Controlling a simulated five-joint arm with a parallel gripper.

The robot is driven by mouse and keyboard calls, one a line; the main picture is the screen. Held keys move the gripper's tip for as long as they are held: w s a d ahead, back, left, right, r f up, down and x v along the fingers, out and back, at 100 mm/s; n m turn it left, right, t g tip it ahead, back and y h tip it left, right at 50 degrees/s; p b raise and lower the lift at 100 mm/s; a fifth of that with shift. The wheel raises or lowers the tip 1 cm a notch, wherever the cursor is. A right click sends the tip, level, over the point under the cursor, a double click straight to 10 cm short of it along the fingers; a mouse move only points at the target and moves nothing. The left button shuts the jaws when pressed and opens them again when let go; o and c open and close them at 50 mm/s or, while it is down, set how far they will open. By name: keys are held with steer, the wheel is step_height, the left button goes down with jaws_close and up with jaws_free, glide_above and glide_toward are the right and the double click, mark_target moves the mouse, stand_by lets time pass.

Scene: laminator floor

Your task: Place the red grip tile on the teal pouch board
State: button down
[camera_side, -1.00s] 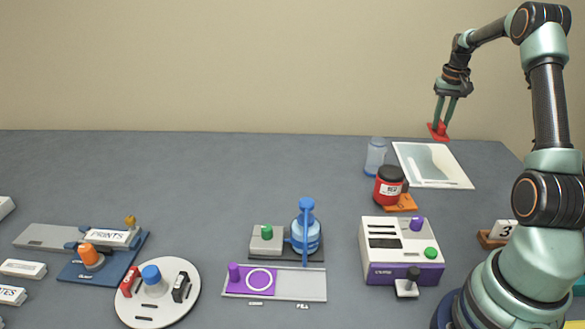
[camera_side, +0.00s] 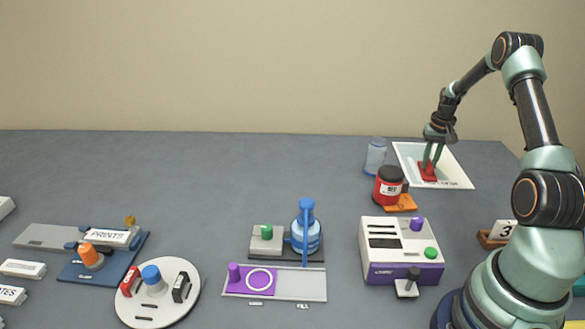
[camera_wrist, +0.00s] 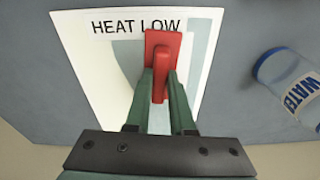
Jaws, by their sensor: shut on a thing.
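The red grip tile (camera_side: 428,172) is between the fingers of my gripper (camera_side: 431,163), over the left part of the white board with a pale teal patch (camera_side: 454,177) at the back right. I cannot tell whether the tile touches the board. In the wrist view the red tile (camera_wrist: 162,42) has a raised grip held between my gripper's fingers (camera_wrist: 160,92). The board reads "HEAT LOW" (camera_wrist: 135,26).
A clear water bottle (camera_side: 376,155) and a red jar with a black lid (camera_side: 388,188) on an orange base (camera_side: 404,203) stand left of the board. A white and purple machine (camera_side: 400,240) stands in front. The grey table behind the central devices is clear.

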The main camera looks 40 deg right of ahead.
mark_target(430, 165)
steer(key=c, duration=0.8)
jaws_free()
steer(key=shift+f, duration=0.1)
step_height(430, 165, up, 12)
steer(key=w+a+r+n, duration=0.25)
steer(key=a+r, duration=0.35)
steer(key=a, duration=0.3)
steer(key=w+a+r+n+t, duration=0.1)
steer(key=a+r, duration=0.1)
steer(key=a, duration=0.5)
steer(key=a+r+n+t, duration=0.1)
steer(key=a+r, duration=0.2)
steer(key=a, duration=0.3)
steer(key=s+a+n+t, duration=0.1)
steer(key=s+a+n, duration=0.1)
steer(key=a, duration=0.4)
steer(key=s+a+n+t, duration=0.1)
steer(key=s+a+n, duration=0.1)
steer(key=a, duration=0.5)
steer(key=s+a+n+y, duration=0.1)
steer(key=s+a+n, duration=0.1)
steer(key=s+a, duration=0.2)
steer(key=shift+a+t, duration=0.4)
steer(key=shift+a, duration=0.85)
